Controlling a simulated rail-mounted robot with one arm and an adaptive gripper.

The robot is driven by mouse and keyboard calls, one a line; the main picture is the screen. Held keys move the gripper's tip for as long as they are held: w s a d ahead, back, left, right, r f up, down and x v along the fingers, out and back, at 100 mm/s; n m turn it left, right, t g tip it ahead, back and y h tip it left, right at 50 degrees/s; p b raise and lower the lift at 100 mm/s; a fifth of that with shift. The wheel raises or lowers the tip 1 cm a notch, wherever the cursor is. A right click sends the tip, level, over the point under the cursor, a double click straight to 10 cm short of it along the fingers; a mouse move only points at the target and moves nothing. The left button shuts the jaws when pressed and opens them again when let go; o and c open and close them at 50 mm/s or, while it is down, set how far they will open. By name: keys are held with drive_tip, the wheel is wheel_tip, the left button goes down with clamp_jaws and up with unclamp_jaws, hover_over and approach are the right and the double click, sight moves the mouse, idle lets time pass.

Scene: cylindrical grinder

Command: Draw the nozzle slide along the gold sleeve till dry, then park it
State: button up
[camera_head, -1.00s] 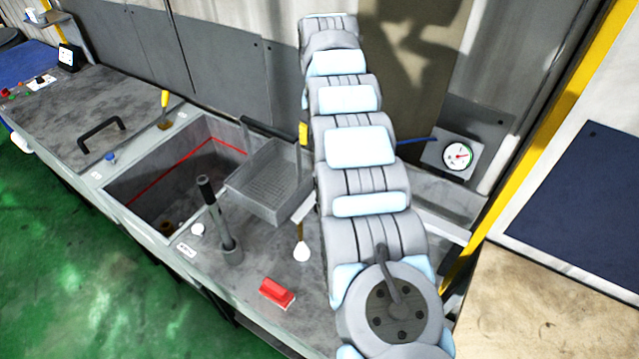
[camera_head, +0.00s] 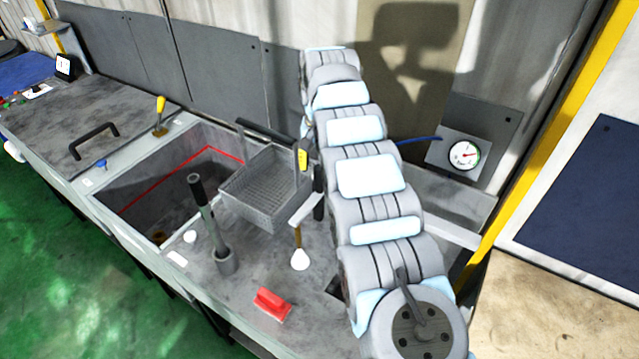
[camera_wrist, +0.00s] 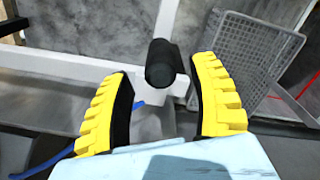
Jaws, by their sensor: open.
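A black cylindrical handle (camera_wrist: 162,62) on a light grey bracket shows in the wrist view, ahead of my gripper (camera_wrist: 172,95). My gripper is open, with its yellow-ribbed fingers on either side of the line to the handle; I cannot tell whether either finger touches it. A black upright grip (camera_head: 319,195) beside my arm in the head view looks like the same handle.
A wire basket (camera_head: 262,200) hangs by the open tank (camera_head: 125,195), also in the wrist view (camera_wrist: 245,60). A gauge (camera_head: 464,155) is behind right.

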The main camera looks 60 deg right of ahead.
sight(320, 182)
drive_tip(key=shift+f+p, duration=0.5)
drive_tip(key=shift+f, duration=2.6)
drive_tip(key=shift+c, duration=0.3)
clamp_jaws()
